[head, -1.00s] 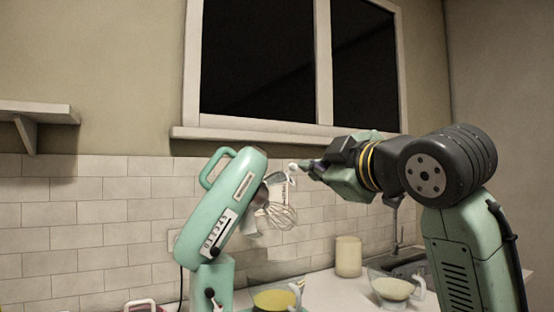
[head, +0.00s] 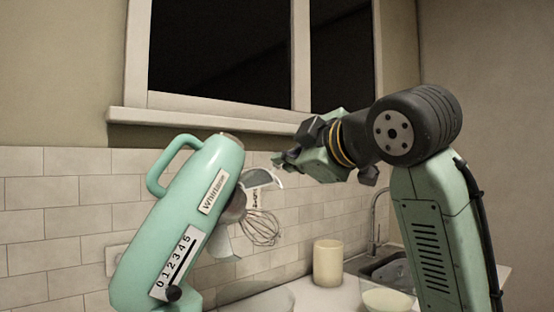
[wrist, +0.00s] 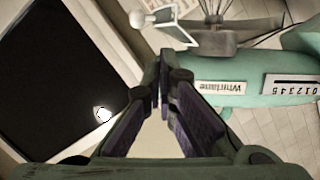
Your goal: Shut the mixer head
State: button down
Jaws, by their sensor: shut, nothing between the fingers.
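The mint-green mixer head (head: 190,215) is tilted up, with its handle at the upper left and a wire whisk (head: 262,228) hanging from its raised end. My gripper (head: 277,160) is shut and empty, just right of the head's raised end in the head view. In the wrist view, my gripper's fingertips (wrist: 163,55) meet beside the mixer head (wrist: 240,80), whose name label and number scale show. The whisk's mount also shows at the top there. I cannot tell whether the fingertips touch the mixer. The mixer's stand is mostly out of view.
A cream canister (head: 327,263) and a bowl (head: 387,300) stand on the counter to the right, near the sink (head: 385,268). A clear bowl (head: 262,300) sits below the whisk. A window (head: 230,50) and tiled wall (head: 60,200) lie behind.

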jog(key=p+x, duration=0.2)
jog(key=x, duration=0.6)
jog(key=shift+w+a+p, duration=0.2)
jog(key=shift+p, duration=0.1)
jog(key=shift+f, duration=0.15)
